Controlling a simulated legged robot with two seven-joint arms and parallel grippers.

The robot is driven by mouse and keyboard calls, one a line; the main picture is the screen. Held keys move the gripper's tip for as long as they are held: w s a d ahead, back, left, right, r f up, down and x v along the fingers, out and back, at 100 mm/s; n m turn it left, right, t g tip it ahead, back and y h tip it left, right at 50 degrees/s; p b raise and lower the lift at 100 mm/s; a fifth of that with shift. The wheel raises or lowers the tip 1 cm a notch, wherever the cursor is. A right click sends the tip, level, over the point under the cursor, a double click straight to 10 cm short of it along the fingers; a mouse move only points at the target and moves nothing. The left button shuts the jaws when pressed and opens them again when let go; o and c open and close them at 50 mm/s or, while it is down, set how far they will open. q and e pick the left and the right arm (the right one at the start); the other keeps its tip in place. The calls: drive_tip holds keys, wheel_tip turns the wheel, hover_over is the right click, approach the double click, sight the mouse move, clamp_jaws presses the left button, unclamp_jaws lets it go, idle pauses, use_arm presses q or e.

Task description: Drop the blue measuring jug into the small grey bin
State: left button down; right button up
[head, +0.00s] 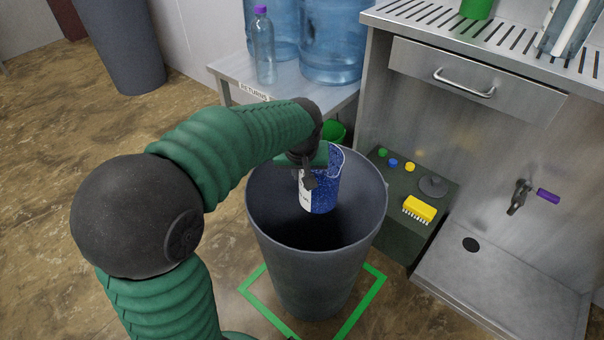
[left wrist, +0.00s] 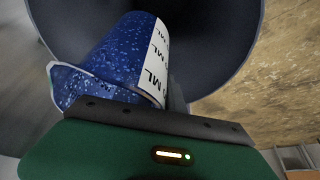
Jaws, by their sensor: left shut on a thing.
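The blue measuring jug (head: 326,187) has a speckled body and a white label. My left gripper (head: 308,180) is shut on the jug and holds it over the mouth of the small grey bin (head: 318,268). The jug's lower part overlaps the dark opening in the head view; its exact height against the rim is hard to tell. In the left wrist view, the jug (left wrist: 112,62) lies against the gripper (left wrist: 150,115) with the bin's round rim (left wrist: 225,82) beyond it. The inside bottom of the bin is dark. My right gripper is not in view.
The bin stands inside a green floor square (head: 372,290). A dark box with a yellow brush (head: 419,209) and colored caps is close to its right. Behind are a RETURNS table (head: 290,92) with bottles and a steel counter (head: 480,75). A larger grey bin (head: 120,45) stands far left.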

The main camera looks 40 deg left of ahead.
use_arm(q)
drive_tip(key=f+b, duration=0.1)
drive_tip(key=f, duration=0.1)
drive_tip(key=a+f+b, duration=0.1)
drive_tip(key=f, duration=0.1)
drive_tip(key=shift+a, duration=0.2)
drive_tip(key=c, duration=1.7)
unclamp_jaws()
drive_tip(key=shift+d+r, duration=0.15)
drive_tip(key=shift+d, duration=0.15)
drive_tip(key=shift+o, duration=1.2)
drive_tip(key=shift+a, duration=0.1)
drive_tip(key=shift+o, duration=0.4)
drive_tip(key=shift+a+f, duration=0.2)
drive_tip(key=shift+a, duration=0.2)
drive_tip(key=p+v, duration=0.8)
drive_tip(key=v, duration=0.8)
drive_tip(key=shift+r, duration=0.4)
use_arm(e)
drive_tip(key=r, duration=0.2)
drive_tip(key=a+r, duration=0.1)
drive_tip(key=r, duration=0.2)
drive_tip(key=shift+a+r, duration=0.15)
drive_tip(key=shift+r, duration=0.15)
use_arm(q)
drive_tip(key=shift+s+a, duration=0.1)
